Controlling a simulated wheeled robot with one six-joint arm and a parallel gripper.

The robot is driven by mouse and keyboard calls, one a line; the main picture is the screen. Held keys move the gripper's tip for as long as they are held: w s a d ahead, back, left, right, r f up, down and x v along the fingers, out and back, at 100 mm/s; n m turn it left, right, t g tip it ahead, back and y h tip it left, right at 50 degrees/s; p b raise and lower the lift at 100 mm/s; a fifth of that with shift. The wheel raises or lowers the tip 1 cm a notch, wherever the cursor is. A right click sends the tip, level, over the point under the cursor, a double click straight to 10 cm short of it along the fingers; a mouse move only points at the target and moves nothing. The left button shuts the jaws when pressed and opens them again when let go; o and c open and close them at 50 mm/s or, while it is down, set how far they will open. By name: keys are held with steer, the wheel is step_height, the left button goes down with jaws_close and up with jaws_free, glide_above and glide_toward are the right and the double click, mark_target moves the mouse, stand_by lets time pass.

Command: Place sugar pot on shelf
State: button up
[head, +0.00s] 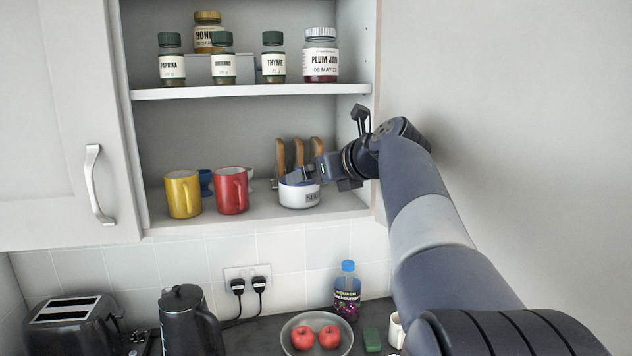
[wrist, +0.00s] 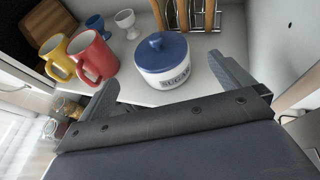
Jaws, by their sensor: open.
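The lid is mostly hidden in the head view.
A red mug (head: 231,190), yellow mug (head: 183,194) and blue egg cup (head: 205,182) stand left of the pot. A toast-rack-like wooden-slatted item (head: 298,152) is behind it. Jars including plum jam (head: 320,58) fill the upper shelf (head: 250,91). The cupboard's right wall is close to my arm.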

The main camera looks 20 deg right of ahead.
steer(key=shift+v, duration=1.35)
